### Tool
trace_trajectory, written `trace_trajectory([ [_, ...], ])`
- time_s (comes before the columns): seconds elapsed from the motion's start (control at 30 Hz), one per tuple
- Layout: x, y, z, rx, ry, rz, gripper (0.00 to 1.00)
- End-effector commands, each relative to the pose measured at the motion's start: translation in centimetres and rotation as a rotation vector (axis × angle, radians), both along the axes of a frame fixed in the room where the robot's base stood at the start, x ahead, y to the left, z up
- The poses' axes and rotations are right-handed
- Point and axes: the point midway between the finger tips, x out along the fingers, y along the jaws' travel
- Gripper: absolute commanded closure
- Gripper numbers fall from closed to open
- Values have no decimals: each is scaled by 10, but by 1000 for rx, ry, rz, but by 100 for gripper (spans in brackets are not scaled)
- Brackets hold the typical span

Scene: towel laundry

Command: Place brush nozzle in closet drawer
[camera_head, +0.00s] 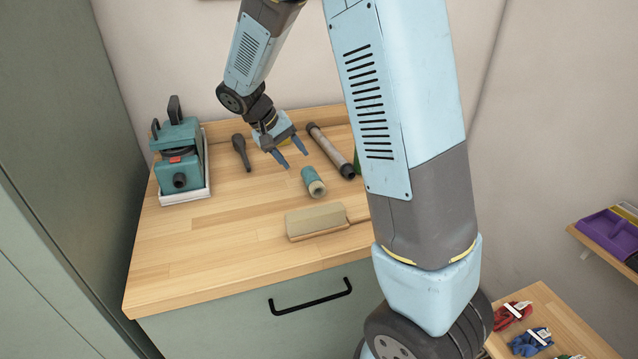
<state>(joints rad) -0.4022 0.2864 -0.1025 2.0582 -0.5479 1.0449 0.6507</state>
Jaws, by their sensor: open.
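My gripper (293,157) is open and empty above the wooden counter (235,235), its two blue fingers pointing down and toward the front right. Just in front of the fingertips lies a short teal cylinder with a pale end (313,182), apart from them; it looks like the brush nozzle, though its detail is small. A dark tapered nozzle (241,153) lies to the left of my gripper. The closet drawer (225,328) under the counter has a black handle (311,298) and is shut.
A teal machine (179,153) stands on a white tray at the counter's left. A long tube (331,151) lies to the right of my gripper. A beige block (316,221) lies near the front. The counter's front left is clear. A low wooden surface (560,320) holds gloves at lower right.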

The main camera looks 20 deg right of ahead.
Motion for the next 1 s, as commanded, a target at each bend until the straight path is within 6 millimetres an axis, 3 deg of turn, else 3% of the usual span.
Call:
trace_trajectory([
  [0.27, -1, -9, -15, 0, -1, -1, 48],
  [0.63, -5, -32, -53, 0, 1, -1, 48],
  [0.93, -5, -34, -57, 0, -1, -1, 48],
  [1.0, -5, -34, -57, 0, -1, -1, 54],
])
